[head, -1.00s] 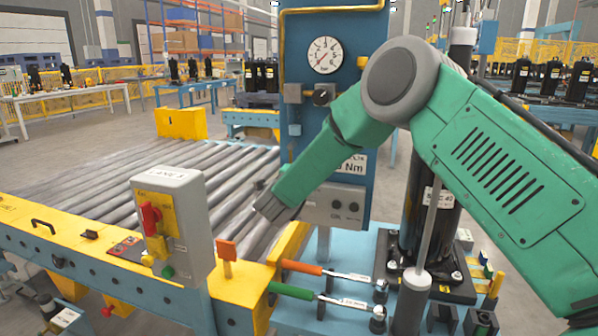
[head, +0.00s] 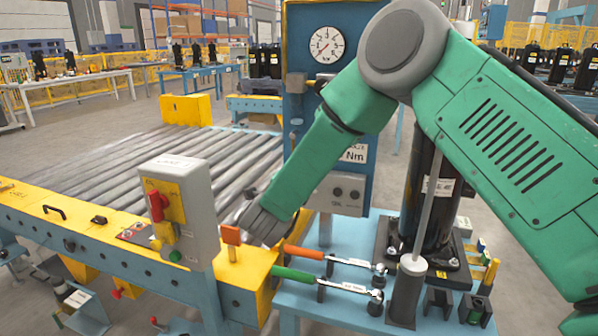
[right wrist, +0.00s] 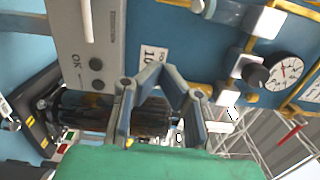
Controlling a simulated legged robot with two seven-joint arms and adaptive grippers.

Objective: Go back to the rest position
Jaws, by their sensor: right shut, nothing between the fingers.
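My right arm comes in from the right in the head view, green with grey joints. Its gripper (head: 260,224) points down and left, just above and behind the yellow conveyor end, near the orange tab (head: 231,238). In the right wrist view the fingers (right wrist: 158,70) meet at their tips and hold nothing. My left gripper is not in view.
A blue column with a pressure gauge (head: 326,44) stands behind my arm. A grey control box (head: 188,200) is at left. Orange-handled (head: 305,252) and green-handled (head: 293,274) wrenches lie on the blue table, left of a black compressor (head: 428,200). Conveyor rollers (head: 190,160) are bare.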

